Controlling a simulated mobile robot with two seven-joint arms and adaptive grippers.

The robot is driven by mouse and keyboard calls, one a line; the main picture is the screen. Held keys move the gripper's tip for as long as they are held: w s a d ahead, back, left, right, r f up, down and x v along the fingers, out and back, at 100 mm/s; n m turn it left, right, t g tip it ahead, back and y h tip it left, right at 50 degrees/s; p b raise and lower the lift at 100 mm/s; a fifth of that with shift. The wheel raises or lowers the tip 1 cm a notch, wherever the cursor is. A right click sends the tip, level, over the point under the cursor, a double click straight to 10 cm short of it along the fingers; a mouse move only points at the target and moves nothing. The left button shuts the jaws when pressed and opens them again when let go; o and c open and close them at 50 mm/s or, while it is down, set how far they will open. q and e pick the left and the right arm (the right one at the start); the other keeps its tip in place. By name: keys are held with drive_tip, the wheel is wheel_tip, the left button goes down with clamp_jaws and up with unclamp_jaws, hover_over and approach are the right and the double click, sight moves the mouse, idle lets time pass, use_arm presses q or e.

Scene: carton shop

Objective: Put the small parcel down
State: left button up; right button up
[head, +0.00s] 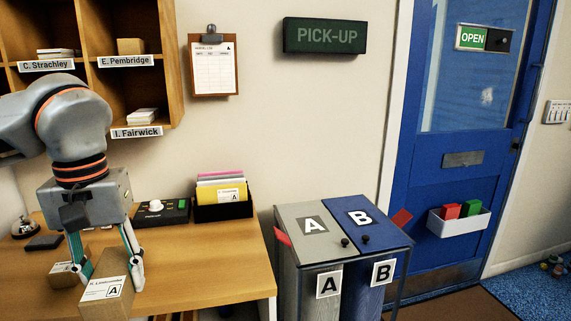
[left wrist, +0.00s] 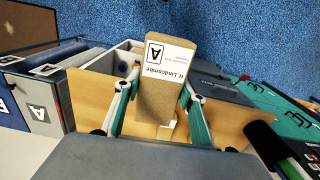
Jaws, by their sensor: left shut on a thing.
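My left gripper (head: 110,272) is shut on a small brown parcel (head: 107,305) with a white label reading "H. Lindcombe" and a large A. The fingers point down on either side of it, over the front left of the wooden desk (head: 215,262). In the left wrist view the parcel (left wrist: 163,100) sits between the two fingers (left wrist: 158,88), label facing the camera. Its underside is hidden, so I cannot tell whether it touches the desk. Another labelled box (head: 64,274) lies on the desk behind the left finger. My right gripper is not in view.
A black holder with coloured folders (head: 222,192) and a dark device with a white knob (head: 156,207) stand at the back of the desk. Bins A (head: 305,222) and B (head: 365,218) stand to its right. Pigeonholes (head: 140,75) hang above. The desk's right part is clear.

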sight(133, 292)
use_arm(q)
drive_tip(key=shift+m, duration=0.4)
drive_tip(key=f, duration=0.2)
drive_tip(key=w+f, duration=0.1)
drive_tip(key=f, duration=0.1)
drive_tip(key=w+f, duration=0.1)
drive_tip(key=shift+w+d+f, duration=0.25)
drive_tip(key=shift+f, duration=0.15)
wheel_tip(133, 292, down, 12)
drive_tip(key=d+m, duration=0.1)
drive_tip(key=m, duration=0.1)
drive_tip(key=shift+w+d+f, duration=0.2)
drive_tip(key=shift+w+d, duration=0.05)
drive_tip(key=shift+d, duration=0.1)
drive_tip(key=shift+a, duration=0.1)
